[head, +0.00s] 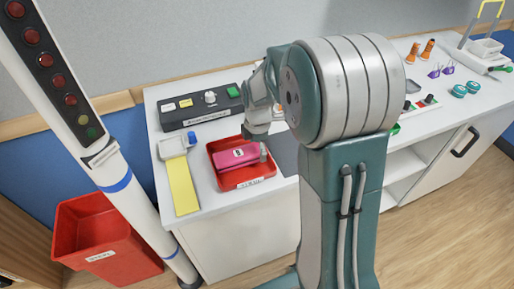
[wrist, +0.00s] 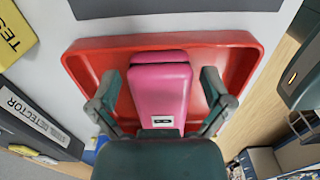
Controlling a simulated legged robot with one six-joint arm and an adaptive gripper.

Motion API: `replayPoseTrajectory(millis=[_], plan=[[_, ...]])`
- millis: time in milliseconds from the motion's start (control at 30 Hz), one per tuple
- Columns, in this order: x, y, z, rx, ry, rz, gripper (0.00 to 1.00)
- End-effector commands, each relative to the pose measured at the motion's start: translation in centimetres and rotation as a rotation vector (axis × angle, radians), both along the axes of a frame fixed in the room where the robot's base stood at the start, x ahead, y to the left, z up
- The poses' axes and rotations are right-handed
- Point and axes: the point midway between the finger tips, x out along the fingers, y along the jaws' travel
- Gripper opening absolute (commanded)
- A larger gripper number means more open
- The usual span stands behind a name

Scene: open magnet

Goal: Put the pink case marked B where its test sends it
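The pink case (head: 237,157) lies in a shallow red tray (head: 246,185) on the white counter. A small white label with a dark letter is on it, looking like B in the wrist view (wrist: 160,85). My gripper (head: 258,143) is down at the tray, over the case's right end. In the wrist view, my gripper (wrist: 162,95) has one finger on each side of the case. Gaps show between the fingers and the case, so it is open around it. A dark console (head: 203,107), labelled DETECTOR in the wrist view (wrist: 35,122), stands behind the tray. A yellow TEST strip (head: 183,185) lies left of the tray.
A red bin (head: 105,240) stands on the floor at the left. A white post (head: 125,185) with red lamps (head: 46,60) rises before it. The console has a green button (head: 234,91). Orange, purple and teal items lie on the counter's far right. My arm hides the counter's middle.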

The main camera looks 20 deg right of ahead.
Motion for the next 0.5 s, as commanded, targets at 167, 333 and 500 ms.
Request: replayPoseTrajectory(millis=[167,333,500], plan=[[0.0,0.0,0.0,0.000,0.000,0.001,1.00],[0.1,0.0,1.5,0.000,-0.004,0.001,1.00],[0.1,0.0,5.0,-0.001,-0.005,0.000,1.00]])
